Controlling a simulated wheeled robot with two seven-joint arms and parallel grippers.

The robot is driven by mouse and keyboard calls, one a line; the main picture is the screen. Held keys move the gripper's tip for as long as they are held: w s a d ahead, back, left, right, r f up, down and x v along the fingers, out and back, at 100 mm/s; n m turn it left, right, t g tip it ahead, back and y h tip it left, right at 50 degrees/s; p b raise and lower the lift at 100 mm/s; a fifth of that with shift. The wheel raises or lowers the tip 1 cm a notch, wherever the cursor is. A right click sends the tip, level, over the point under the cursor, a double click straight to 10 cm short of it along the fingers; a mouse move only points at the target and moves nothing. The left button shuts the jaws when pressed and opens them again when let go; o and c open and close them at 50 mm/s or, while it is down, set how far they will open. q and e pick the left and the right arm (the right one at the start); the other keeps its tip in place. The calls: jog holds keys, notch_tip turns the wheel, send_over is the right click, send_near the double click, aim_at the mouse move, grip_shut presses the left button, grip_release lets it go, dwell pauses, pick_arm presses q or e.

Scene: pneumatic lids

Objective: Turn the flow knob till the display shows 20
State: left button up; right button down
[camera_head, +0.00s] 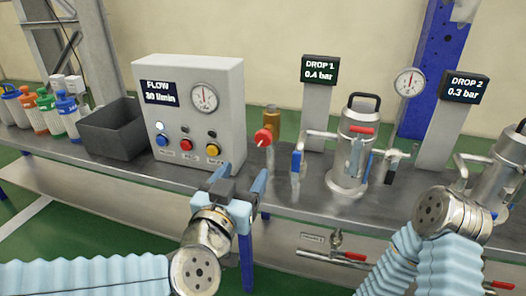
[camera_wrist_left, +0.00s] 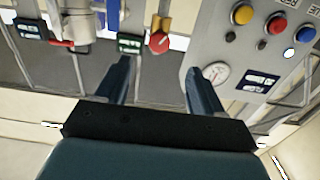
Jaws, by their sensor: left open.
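The red flow knob (camera_head: 263,137) sits on a brass fitting (camera_head: 272,118) at the back of the bench, right of the grey control box. The display (camera_head: 161,92) on that box reads FLOW 30 l/min. My left gripper (camera_head: 242,178) is open and empty, in front of and below the knob, apart from it. In the left wrist view the red knob (camera_wrist_left: 158,42) shows beyond the gap between the open fingers (camera_wrist_left: 160,80). My right arm is at the lower right; its fingers cannot be made out.
The control box (camera_head: 222,130) carries a gauge and coloured buttons. A dark bin (camera_head: 113,130) and several bottles (camera_head: 38,110) stand left of it. A metal canister (camera_head: 352,150) with a blue-handled valve (camera_head: 296,165) stands right of the knob, by the DROP 1 display (camera_head: 319,70).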

aim_at(262, 141)
pick_arm(q)
jog(key=p+x, duration=0.2)
jog(key=x, duration=0.4)
jog(key=p+x, duration=0.2)
jog(key=x, duration=0.5)
jog(key=shift+w+d+r, duration=0.1)
jog(key=shift+w+r, duration=0.1)
jog(key=shift+w, duration=0.1)
jog(key=shift+c, duration=0.3)
jog(key=c, duration=0.9)
